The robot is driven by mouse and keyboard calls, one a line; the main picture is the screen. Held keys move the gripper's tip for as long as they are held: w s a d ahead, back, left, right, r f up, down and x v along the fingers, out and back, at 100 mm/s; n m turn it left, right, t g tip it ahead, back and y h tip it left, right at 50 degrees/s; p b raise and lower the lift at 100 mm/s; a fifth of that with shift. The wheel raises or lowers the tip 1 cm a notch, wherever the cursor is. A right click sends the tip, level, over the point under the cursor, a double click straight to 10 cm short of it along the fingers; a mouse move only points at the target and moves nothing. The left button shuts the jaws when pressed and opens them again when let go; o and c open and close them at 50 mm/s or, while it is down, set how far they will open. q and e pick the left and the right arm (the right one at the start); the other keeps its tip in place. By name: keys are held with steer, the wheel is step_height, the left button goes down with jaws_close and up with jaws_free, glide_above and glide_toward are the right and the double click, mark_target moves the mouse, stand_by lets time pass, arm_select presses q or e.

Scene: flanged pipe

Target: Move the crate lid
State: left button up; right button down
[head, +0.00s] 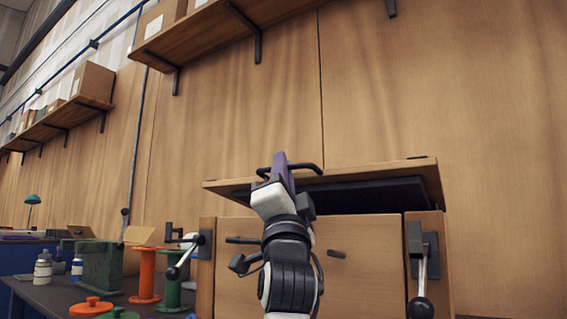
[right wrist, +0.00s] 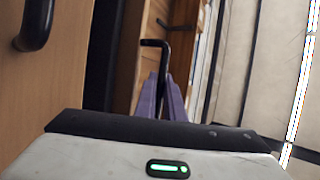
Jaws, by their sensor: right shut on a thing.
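The wooden crate (head: 362,268) stands in front of me with its front panel facing me. Its lid (head: 372,178) is above the crate, tilted, with its black underside showing over the front panel. A black bar handle (head: 308,167) is on the lid. My right gripper (head: 282,168) is shut on this handle, its purple fingers upright. In the right wrist view the fingers (right wrist: 168,100) close on the black handle (right wrist: 154,43). My left gripper is not in view. The inside of the crate is hidden.
Black clamps with levers stand at the crate's left (head: 204,243) and right (head: 422,270) front corners. Orange (head: 146,275) and green spools and bottles (head: 43,268) sit on a dark bench to the left. A wooden wall is behind; shelves (head: 215,28) hang above.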

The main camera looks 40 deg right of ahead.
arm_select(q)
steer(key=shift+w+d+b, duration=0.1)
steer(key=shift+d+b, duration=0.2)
arm_select(e)
steer(key=shift+a+f, duration=0.1)
steer(key=shift+f, duration=0.8)
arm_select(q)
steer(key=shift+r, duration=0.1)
arm_select(e)
steer(key=c, duration=1.8)
jaws_free()
steer(key=shift+s, duration=0.1)
steer(key=shift+c, duration=0.2)
steer(key=shift+a, duration=0.1)
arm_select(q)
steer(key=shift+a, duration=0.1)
arm_select(e)
steer(key=v, duration=1)
steer(key=shift+s+f, duration=0.1)
